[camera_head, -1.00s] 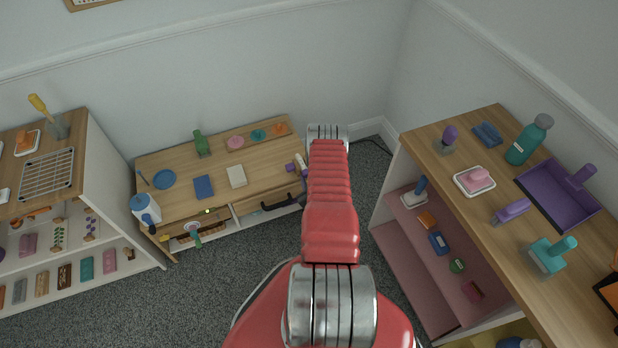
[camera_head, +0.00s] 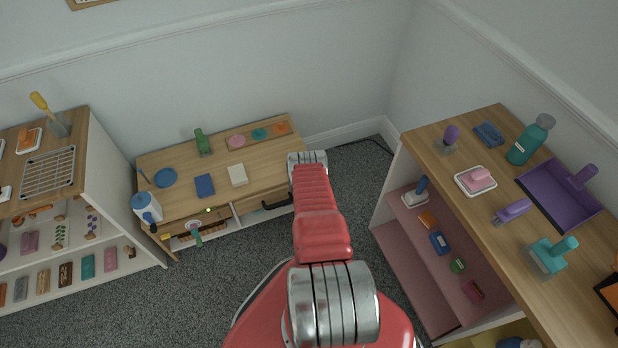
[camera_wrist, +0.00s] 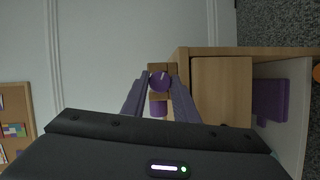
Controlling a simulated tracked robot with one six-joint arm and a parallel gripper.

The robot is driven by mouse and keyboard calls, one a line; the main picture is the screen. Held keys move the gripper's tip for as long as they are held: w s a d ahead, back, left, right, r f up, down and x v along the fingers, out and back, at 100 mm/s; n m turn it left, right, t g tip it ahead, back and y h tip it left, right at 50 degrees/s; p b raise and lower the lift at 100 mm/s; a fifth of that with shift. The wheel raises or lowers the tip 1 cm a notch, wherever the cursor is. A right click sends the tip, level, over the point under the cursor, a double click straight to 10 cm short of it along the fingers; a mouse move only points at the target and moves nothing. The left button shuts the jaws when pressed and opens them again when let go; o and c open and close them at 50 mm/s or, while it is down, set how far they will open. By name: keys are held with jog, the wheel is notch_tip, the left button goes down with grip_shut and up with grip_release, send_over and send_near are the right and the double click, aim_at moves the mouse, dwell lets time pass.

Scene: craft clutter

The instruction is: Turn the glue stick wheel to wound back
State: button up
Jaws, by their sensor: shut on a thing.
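The glue stick's purple wheel (camera_wrist: 160,78) shows in the wrist view as a small round disc with a pale mark near its upper edge. My gripper (camera_wrist: 160,83) has its two grey-purple fingers on either side of the wheel and is shut on it. A purple cylinder (camera_wrist: 158,109) shows just below the wheel between the fingers; I cannot tell whether it is part of the glue stick. In the head view my arm hides the gripper and the glue stick at the right end of the low wooden table (camera_head: 200,172).
The low table holds a blue plate (camera_head: 165,178), blue block (camera_head: 205,185), pale block (camera_head: 238,175) and green bottle (camera_head: 203,142). A shelf unit (camera_head: 430,141) stands right, with a purple dustpan (camera_head: 550,195) on top. Another shelf (camera_head: 92,135) stands left. Carpet between is clear.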

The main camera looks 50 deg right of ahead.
jog(key=n, duration=0.1)
jog(key=n+h, duration=0.1)
jog(key=n, duration=0.1)
jog(key=n+t, duration=0.1)
jog(key=shift+f+n, duration=0.3)
jog(key=shift+n, duration=0.1)
jog(key=shift+a, duration=0.1)
jog(key=o, duration=1.1)
jog(key=shift+c, duration=0.2)
